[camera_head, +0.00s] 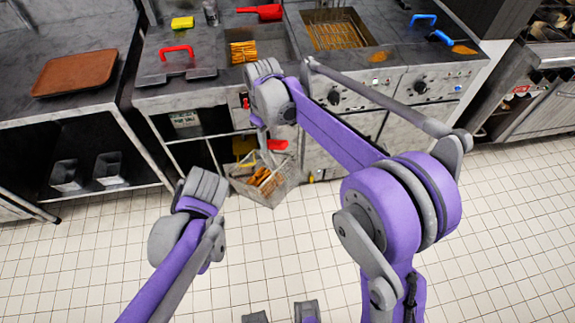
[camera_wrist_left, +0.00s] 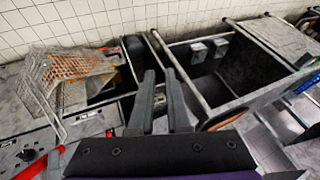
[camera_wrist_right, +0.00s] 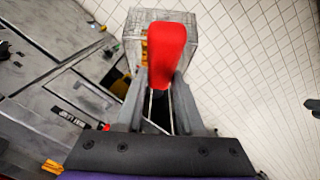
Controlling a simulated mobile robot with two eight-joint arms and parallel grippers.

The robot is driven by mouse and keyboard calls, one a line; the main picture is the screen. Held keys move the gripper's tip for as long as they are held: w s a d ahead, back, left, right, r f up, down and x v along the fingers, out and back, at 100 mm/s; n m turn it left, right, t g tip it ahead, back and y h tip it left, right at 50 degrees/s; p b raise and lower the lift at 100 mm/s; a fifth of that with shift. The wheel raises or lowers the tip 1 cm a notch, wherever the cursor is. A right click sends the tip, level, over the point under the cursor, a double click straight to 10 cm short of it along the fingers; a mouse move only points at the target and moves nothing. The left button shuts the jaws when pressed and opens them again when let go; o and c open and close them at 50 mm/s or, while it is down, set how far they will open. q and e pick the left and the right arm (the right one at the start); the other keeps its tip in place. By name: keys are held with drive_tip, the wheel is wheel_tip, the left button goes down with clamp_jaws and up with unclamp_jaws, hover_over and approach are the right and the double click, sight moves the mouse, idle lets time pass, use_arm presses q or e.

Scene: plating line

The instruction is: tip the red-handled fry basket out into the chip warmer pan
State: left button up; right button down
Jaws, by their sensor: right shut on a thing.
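My right gripper (camera_wrist_right: 162,78) is shut on the red handle (camera_wrist_right: 166,50) of the fry basket. The wire basket (camera_head: 270,198) hangs over the tiled floor before the counter, with golden fries (camera_head: 264,180) inside. It looks roughly level in the head view and is partly hidden in the right wrist view. A recessed well (camera_head: 272,47) with a stack of yellow-orange fries at its left sits in the counter; it appears to be the chip warmer pan. My left gripper (camera_wrist_left: 160,72) is empty, its fingers a narrow gap apart, left of the basket.
A fryer vat (camera_head: 338,30) with a basket in it is right of the well. A red scoop (camera_head: 260,12) lies behind the well. A red-handled lid (camera_head: 177,60) is left of it. A brown tray (camera_head: 75,73) lies on the left table. The front floor is clear.

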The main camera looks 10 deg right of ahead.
use_arm(q)
drive_tip(key=w+d+f+n+t+y, duration=0.25)
drive_tip(key=w+d+y, duration=0.25)
drive_tip(key=w+d, duration=0.45)
drive_tip(key=d+f+n+t+y, duration=0.35)
drive_tip(key=d+n+t, duration=0.25)
drive_tip(key=d, duration=1)
drive_tip(key=x, duration=1.2)
drive_tip(key=shift+w+d+f, duration=0.25)
drive_tip(key=shift+f, duration=0.3)
